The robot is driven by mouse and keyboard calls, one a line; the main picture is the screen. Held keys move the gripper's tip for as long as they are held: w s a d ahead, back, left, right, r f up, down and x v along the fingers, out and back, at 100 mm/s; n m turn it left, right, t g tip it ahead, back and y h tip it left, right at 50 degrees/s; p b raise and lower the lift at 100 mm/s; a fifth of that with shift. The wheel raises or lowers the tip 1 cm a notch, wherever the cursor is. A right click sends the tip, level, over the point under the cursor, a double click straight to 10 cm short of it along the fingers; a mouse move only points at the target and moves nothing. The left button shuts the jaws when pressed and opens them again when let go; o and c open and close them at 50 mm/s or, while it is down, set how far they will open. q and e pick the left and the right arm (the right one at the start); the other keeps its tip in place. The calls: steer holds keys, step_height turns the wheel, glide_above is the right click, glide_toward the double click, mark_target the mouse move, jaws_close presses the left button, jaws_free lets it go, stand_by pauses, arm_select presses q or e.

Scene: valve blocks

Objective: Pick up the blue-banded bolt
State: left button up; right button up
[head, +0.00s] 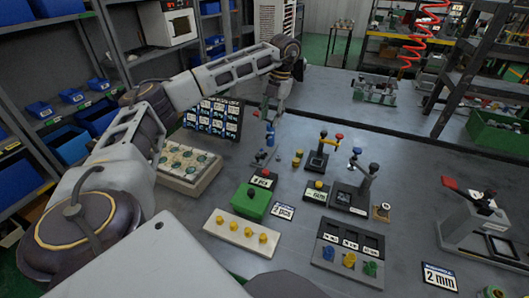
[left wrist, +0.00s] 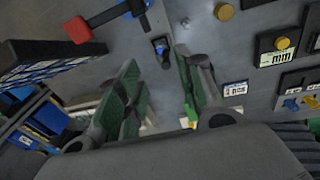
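A small dark bolt-like piece with a blue band (left wrist: 161,48) shows in the left wrist view, just beyond my fingertips and roughly in line with the gap between them. In the head view a small upright blue-grey piece (head: 270,135) stands below my left gripper and appears to be the same one; it is too small to be sure. My left gripper (head: 268,108) points down at the back middle of the table. Its green-padded fingers (left wrist: 160,75) are apart with nothing between them. My right gripper is not in view.
A green block (head: 257,202), a cream plate with yellow knobs (head: 241,234) and a dark tray with coloured knobs (head: 348,247) stand nearer. A cream block with round inserts (head: 187,166) and a dark label board (head: 213,118) are left. Black lever stands (head: 352,190) are right.

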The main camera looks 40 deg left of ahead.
arm_select(q)
steer(key=shift+s, duration=0.1)
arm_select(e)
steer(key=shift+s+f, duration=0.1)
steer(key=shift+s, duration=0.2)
arm_select(q)
glide_toward(262, 152)
steer(key=shift+w+a+f+b, duration=0.2)
steer(key=shift+f, duration=0.25)
steer(key=shift+w+a+f+b, duration=0.15)
steer(key=shift+a+f, duration=0.05)
steer(key=shift+f, duration=0.7)
steer(key=shift+s, duration=0.1)
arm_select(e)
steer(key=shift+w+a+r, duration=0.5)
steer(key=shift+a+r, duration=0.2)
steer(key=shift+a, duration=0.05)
arm_select(q)
steer(key=shift+f, duration=0.1)
